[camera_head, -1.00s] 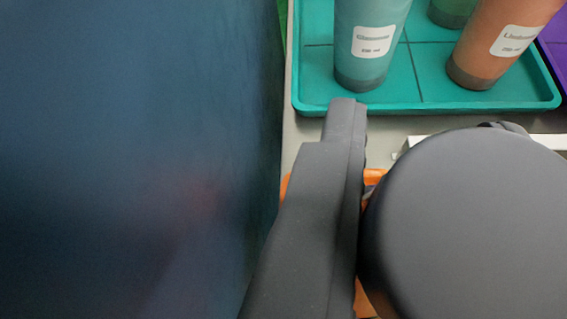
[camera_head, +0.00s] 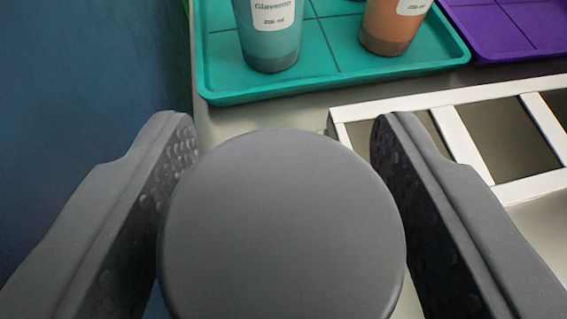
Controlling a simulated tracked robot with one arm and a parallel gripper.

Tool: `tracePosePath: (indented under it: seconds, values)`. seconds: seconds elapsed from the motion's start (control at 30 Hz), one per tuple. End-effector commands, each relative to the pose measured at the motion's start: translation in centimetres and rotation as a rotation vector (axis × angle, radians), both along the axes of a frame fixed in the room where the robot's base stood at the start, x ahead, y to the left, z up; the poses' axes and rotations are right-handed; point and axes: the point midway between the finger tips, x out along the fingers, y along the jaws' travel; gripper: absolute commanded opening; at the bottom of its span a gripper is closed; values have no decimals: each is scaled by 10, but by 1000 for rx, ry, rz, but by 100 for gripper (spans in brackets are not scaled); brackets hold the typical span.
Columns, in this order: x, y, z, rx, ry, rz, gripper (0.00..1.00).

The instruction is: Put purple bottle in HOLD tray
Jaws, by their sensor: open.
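My gripper (camera_head: 283,122) is open, with one finger on each side of a large dark grey round top (camera_head: 280,225). This looks like the top of an upright container seen from above. Its body is hidden below, so I cannot tell its colour or whether it is the purple bottle. Its edges come close to both fingers; I cannot tell whether they touch. No purple bottle shows. No HOLD marking is visible, so I cannot tell which tray that is.
A teal tray (camera_head: 235,90) ahead holds a teal bottle (camera_head: 270,42) and an orange bottle (camera_head: 390,27). A purple tray (camera_head: 495,30) lies at the upper right. A white slotted rack (camera_head: 465,150) is at right. A dark blue surface (camera_head: 80,90) fills the left.

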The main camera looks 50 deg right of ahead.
Motion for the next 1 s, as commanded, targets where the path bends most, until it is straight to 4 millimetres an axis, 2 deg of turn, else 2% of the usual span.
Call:
tracePosePath:
  seconds: [0.23, 0.8, 1.0]
  values:
    - [-10, 12, 9, -2, -3, 2, 51]
    - [-65, 70, 48, 1, -3, 3, 51]
    - [-74, 77, 51, 0, 1, 3, 51]
